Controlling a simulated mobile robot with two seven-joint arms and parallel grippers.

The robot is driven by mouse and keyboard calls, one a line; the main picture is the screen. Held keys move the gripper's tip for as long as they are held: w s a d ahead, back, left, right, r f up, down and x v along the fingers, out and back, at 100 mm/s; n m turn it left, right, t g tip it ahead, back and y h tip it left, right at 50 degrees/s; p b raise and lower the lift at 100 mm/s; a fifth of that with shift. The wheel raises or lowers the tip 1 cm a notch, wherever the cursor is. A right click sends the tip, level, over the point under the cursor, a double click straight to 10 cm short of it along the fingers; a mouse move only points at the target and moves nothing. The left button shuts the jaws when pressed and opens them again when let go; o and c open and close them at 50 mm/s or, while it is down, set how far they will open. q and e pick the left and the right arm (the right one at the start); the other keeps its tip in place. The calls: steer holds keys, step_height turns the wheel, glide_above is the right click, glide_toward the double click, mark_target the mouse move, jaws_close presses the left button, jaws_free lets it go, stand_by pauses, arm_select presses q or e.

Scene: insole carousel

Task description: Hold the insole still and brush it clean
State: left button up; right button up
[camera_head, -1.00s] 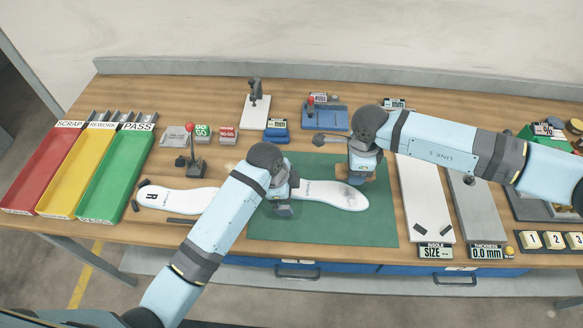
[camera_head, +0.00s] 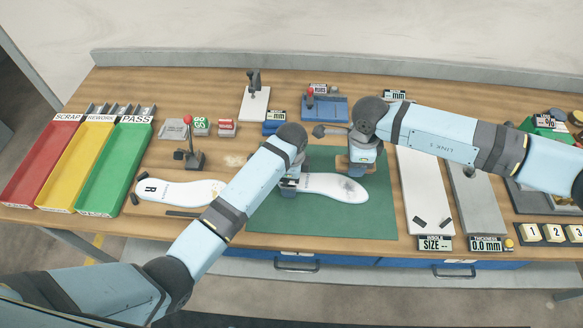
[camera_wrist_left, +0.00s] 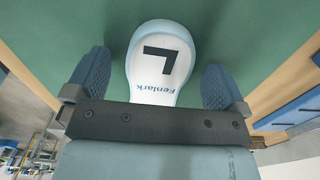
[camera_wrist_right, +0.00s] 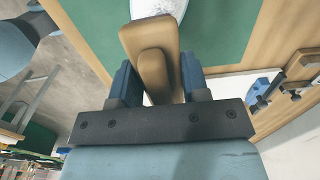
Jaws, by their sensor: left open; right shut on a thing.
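A white insole (camera_head: 335,187) lies flat on the green mat (camera_head: 320,225). Grey smudges show on its right end in the head view. Its heel, marked L and Fenlark, shows in the left wrist view (camera_wrist_left: 160,62). My left gripper (camera_wrist_left: 152,82) is open, its fingers on either side of the heel and apart from it. My right gripper (camera_wrist_right: 158,82) is shut on a wooden brush (camera_wrist_right: 152,45), held close by the insole's smudged end. The brush is partly hidden under the gripper in the head view (camera_head: 352,165).
A second insole marked R (camera_head: 165,190) lies left of the mat. Red, yellow and green trays (camera_head: 112,175) stand at the far left. A white size board (camera_head: 420,185) and grey thickness plate (camera_head: 470,195) lie right of the mat. The mat's front is clear.

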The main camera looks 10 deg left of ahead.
mark_target(348, 188)
arm_select(q)
steer(key=shift+f, duration=0.25)
steer(key=c, duration=1)
arm_select(e)
steer(key=shift+f, duration=4.1)
